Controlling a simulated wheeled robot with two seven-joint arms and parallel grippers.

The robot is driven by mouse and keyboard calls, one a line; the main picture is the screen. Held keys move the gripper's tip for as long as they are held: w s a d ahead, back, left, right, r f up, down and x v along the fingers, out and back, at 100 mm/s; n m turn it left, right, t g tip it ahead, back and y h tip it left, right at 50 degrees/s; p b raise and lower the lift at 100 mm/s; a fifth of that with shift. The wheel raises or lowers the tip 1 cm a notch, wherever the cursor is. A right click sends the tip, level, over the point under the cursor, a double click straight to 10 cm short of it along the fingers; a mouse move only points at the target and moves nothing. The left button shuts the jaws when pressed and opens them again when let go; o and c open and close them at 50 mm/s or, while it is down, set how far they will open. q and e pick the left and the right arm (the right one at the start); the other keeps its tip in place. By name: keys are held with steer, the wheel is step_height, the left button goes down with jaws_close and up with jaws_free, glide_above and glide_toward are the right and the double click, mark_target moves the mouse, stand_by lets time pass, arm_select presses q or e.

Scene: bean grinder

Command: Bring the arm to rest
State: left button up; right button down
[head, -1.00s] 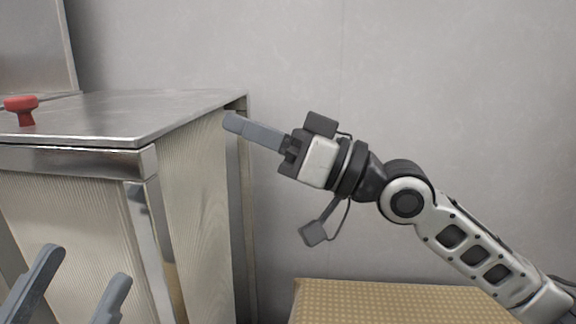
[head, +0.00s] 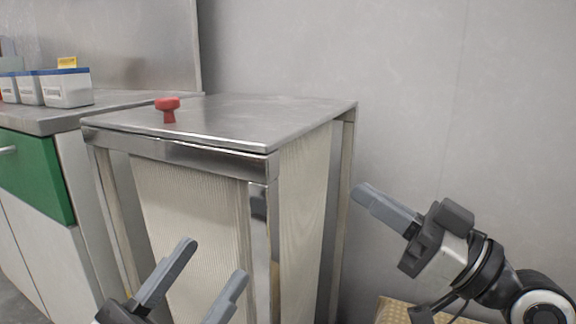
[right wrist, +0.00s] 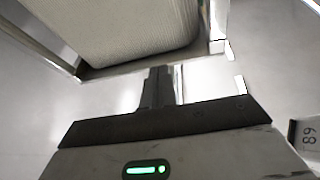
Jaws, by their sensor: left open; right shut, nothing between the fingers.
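My right gripper (head: 385,207) is shut and empty in the head view, right of the metal-topped cabinet and below the level of its top, apart from it. Its closed fingers (right wrist: 158,88) also show in the right wrist view, with nothing between them. My left gripper (head: 213,265) is at the bottom of the head view, in front of the cabinet's front panel. Its two fingers are apart and nothing is between them.
The cabinet (head: 235,118) has a red knob-shaped piece (head: 168,108) on its top. A counter with a green drawer (head: 35,172) and white containers (head: 68,88) stands at left. A yellowish patterned surface (head: 395,312) lies low at right.

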steer(key=s+a+f+n+t+h, duration=0.1)
steer(key=s+a+f+t, duration=0.1)
steer(key=s+t, duration=0.15)
steer(key=s+a+f+t+h, duration=0.1)
steer(key=s+a+f+t, duration=0.15)
steer(key=s, duration=0.25)
arm_select(q)
steer(key=w+a+r+n+g+y+p, duration=0.35)
steer(key=n+y+p, duration=0.4)
steer(key=p, duration=1.45)
arm_select(e)
steer(key=w+d+r+m+g+h, duration=0.3)
steer(key=w+r+m+h, duration=0.15)
steer(key=h, duration=0.35)
arm_select(q)
steer(key=s+a+f+g+y+p, duration=0.3)
steer(key=s+p, duration=0.4)
steer(key=p, duration=0.8)
steer(key=shift+f+g+y, duration=0.3)
steer(key=shift+g+y, duration=0.55)
steer(key=shift+g, duration=0.2)
arm_select(e)
steer(key=s+d+f+m+g+h, duration=0.3)
steer(key=s+g, duration=0.3)
steer(key=s, duration=0.2)
steer(key=shift+d+f+h, duration=0.35)
steer(key=shift+f+h, duration=0.05)
steer(key=shift+h, duration=0.1)
arm_select(q)
steer(key=shift+n, duration=0.25)
